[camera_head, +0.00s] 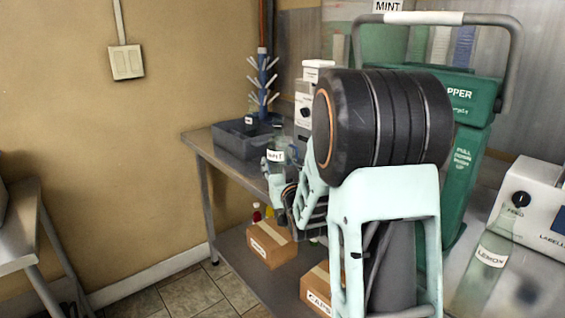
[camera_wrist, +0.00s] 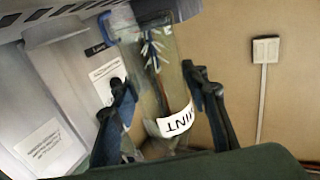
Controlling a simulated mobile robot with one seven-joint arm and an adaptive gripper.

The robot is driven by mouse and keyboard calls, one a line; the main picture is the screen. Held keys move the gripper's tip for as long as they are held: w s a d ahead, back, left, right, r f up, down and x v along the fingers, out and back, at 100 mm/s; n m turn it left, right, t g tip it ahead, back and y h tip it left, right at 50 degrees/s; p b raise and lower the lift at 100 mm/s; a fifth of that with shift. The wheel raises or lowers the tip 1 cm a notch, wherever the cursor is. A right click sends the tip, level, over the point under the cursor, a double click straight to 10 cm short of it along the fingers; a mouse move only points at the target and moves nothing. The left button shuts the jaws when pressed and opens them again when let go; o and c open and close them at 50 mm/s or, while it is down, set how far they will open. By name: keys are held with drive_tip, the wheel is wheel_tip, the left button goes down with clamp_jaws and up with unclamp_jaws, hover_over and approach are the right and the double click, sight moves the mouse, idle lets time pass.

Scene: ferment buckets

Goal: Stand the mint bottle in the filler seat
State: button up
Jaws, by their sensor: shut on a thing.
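The mint bottle (camera_head: 278,141) is clear, with a white MINT label, and is held above the far bench in the head view. In the wrist view the bottle (camera_wrist: 153,76) lies between my two dark fingers, its label near the palm. My gripper (camera_head: 276,178) is shut on it; in the wrist view the gripper (camera_wrist: 165,98) has one finger on each side. A white machine (camera_head: 305,98), perhaps the filler, stands just behind the bottle and fills the left of the wrist view (camera_wrist: 70,75). I cannot make out its seat; my arm hides part of that area.
A dark grey bin (camera_head: 236,140) and a blue drying rack (camera_head: 262,80) stand on the bench beyond the bottle. A green capper (camera_head: 468,100), a lemon bottle (camera_head: 490,258) and a labeller (camera_head: 540,210) are at the right. Cardboard boxes (camera_head: 270,245) sit on the lower shelf.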

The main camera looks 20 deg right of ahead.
sight(286, 157)
drive_tip(key=shift+w+d+r, duration=0.15)
drive_tip(key=shift+d+r, duration=0.5)
drive_tip(key=shift+d, duration=0.05)
drive_tip(key=shift+w+d+p, duration=0.2)
drive_tip(key=shift+d+p, duration=0.15)
drive_tip(key=shift+d, duration=0.3)
drive_tip(key=w+d, duration=0.1)
drive_tip(key=d, duration=0.2)
drive_tip(key=w+d, duration=0.1)
drive_tip(key=d, duration=0.2)
drive_tip(key=w+d+f+p, duration=0.1)
drive_tip(key=d, duration=0.2)
drive_tip(key=shift+w, duration=0.2)
drive_tip(key=shift+w+d+r, duration=0.1)
drive_tip(key=shift+w+d, duration=0.1)
drive_tip(key=shift+d, duration=0.3)
drive_tip(key=shift+w+d, duration=0.15)
drive_tip(key=shift+d, duration=0.35)
drive_tip(key=shift+s+f+b, duration=0.1)
drive_tip(key=shift+f+b, duration=0.9)
drive_tip(key=shift+b, duration=1)
